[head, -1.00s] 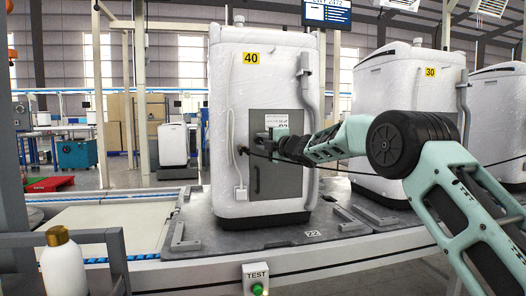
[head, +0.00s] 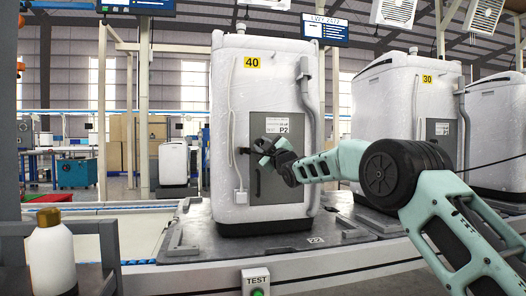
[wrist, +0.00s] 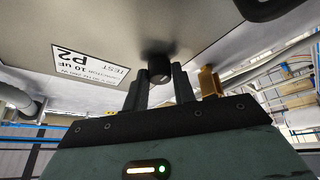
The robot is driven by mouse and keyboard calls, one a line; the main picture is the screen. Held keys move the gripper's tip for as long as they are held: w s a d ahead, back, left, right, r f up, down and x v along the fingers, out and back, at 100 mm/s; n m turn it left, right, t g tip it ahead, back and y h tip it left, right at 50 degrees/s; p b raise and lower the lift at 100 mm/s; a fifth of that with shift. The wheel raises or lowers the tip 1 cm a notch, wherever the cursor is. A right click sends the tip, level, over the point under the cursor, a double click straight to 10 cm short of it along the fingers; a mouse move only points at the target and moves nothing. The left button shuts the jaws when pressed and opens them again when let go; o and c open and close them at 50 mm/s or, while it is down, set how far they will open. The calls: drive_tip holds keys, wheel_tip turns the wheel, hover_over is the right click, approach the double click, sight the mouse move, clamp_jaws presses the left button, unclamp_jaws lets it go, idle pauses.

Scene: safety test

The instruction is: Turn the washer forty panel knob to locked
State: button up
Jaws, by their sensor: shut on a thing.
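The washer marked 40 (head: 228,100) stands upright, wrapped in white film. Its grey panel (head: 283,192) carries a label reading P2 (head: 278,126), which also shows in the wrist view (wrist: 88,68). My gripper (head: 262,151) is in front of the panel, below the label. In the wrist view, a short black knob (wrist: 159,68) stands out from the panel between the fingertips of my gripper (wrist: 159,88), which is shut on it. In the head view the gripper hides the knob. Its lock marking cannot be read.
A brass-coloured piece (wrist: 209,82) is beside the right finger. A small dark fitting (head: 242,151) is at the panel's left edge. A grey hose (head: 308,105) runs down the washer's right side. The washer marked 30 (head: 390,105) stands right. A white bottle (head: 51,258) is front left.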

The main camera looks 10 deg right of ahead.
drive_tip(key=shift+m, duration=0.4)
drive_tip(key=o, duration=1)
drive_tip(key=shift+s+f, duration=0.1)
drive_tip(key=v, duration=1.7)
drive_tip(key=shift+f+p, duration=0.2)
drive_tip(key=shift+p, duration=0.15)
